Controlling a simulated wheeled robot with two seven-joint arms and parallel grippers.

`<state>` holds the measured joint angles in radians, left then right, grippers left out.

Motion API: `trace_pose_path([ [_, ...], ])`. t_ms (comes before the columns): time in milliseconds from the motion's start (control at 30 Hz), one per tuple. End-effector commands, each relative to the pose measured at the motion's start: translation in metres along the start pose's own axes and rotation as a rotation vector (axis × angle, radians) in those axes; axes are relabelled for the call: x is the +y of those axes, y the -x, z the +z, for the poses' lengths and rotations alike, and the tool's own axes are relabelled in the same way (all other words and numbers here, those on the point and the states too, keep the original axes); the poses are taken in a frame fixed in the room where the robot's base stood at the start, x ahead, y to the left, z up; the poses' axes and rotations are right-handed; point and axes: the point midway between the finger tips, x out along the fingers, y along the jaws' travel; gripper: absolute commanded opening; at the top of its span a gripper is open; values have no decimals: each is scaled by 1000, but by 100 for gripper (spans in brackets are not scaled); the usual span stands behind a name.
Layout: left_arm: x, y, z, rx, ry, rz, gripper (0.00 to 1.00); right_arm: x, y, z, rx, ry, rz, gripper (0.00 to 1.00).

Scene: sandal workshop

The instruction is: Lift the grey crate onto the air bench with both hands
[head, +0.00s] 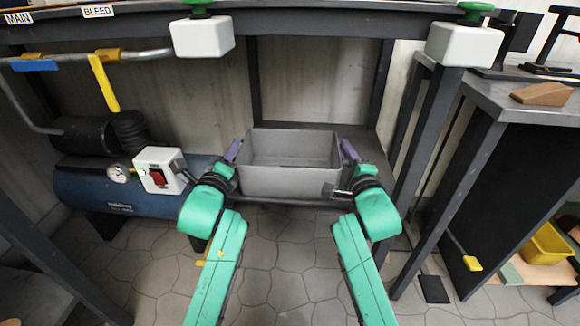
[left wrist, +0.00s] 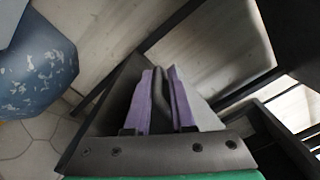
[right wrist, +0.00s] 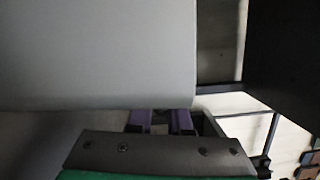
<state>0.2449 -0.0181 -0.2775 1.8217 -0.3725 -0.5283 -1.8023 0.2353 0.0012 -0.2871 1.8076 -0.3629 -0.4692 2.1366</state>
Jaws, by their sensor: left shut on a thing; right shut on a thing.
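The grey crate (head: 290,181) is an open, empty box in the middle of the head view, upright and level, at a low shelf (head: 371,146) under the bench top. I cannot tell whether its base touches the shelf. My left gripper (head: 234,151) is shut on its left end; the left wrist view shows the purple fingers (left wrist: 160,95) closed around a dark rim or handle. My right gripper (head: 348,151) is shut on its right end, with the grip mostly hidden in the right wrist view (right wrist: 160,120). The air bench (head: 320,22) top runs above the crate.
Two white boxes with green knobs (head: 202,37) (head: 465,44) hang at the bench's front edge. A blue compressor tank (head: 120,190) with a red switch stands left. A bench leg (head: 440,155) and side table (head: 530,100) stand right. Tiled floor in front is open.

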Motion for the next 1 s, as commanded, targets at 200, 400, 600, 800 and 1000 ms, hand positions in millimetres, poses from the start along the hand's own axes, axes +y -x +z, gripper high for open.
trace_pose_path([
  [200, 7, 0, -3, 7, -2, 15, 0, -1, 0, -1, 2, -1, -3, 0],
  [400, -2, 0, 3, 5, -3, 14, 0, -12, 0, 1, 1, -1, -6, 0],
  [600, -23, 0, 17, 3, -3, 10, 0, -35, -1, 5, 1, -1, -6, 0],
  [800, -22, 0, 17, 1, -3, 7, 0, -32, -1, 4, 1, -1, -5, 0],
  [1000, -23, 0, 18, -1, -3, 4, 0, -32, -1, 4, 2, -1, -4, 0],
])
